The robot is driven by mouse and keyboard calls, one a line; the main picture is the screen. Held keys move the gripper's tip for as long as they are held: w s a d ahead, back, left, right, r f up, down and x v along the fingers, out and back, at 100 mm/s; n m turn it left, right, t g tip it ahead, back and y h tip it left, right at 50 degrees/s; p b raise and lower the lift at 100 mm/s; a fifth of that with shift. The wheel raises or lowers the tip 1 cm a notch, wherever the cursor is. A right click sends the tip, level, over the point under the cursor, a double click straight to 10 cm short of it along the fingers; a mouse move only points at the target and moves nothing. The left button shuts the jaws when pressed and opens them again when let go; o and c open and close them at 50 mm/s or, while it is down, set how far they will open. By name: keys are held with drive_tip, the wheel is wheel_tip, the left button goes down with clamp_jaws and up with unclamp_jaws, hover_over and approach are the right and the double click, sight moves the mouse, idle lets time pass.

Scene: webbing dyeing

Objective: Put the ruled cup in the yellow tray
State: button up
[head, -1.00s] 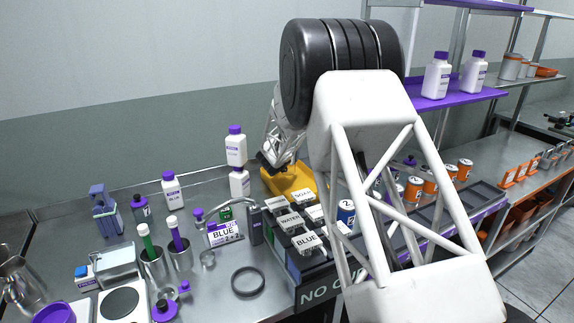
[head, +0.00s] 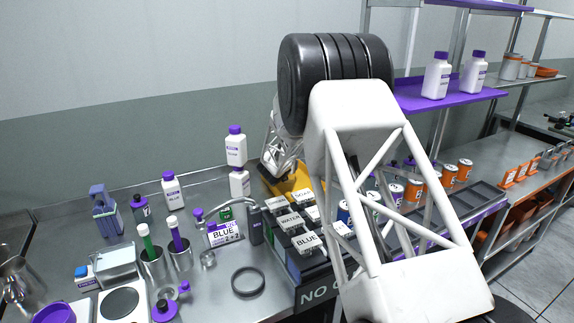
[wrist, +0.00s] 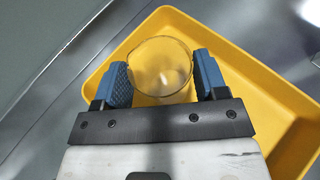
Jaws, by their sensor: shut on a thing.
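The ruled cup (wrist: 160,62) is a clear, round, see-through vessel in the wrist view. It sits between the two blue pads of my gripper (wrist: 164,82), which is shut on it. The yellow tray (wrist: 268,82) lies below and around the cup in that view. I cannot tell whether the cup touches the tray floor. In the head view the yellow tray (head: 279,186) shows partly behind the labelled blocks, and my gripper (head: 272,176) is at its left side, low over it. The cup is not discernible in the head view, and no ruled marks are clear.
Labelled blocks (head: 290,221) stand right in front of the tray. White bottles with purple caps (head: 240,183) stand close to its left. Several cans (head: 418,190) are to the right, partly behind my arm. A purple shelf (head: 450,97) is at upper right.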

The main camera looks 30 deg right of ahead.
drive_tip(key=o, duration=1.2)
drive_tip(key=shift+f, duration=0.1)
drive_tip(key=shift+r, duration=0.2)
drive_tip(key=shift+v, duration=6)
drive_tip(key=shift+r, duration=0.1)
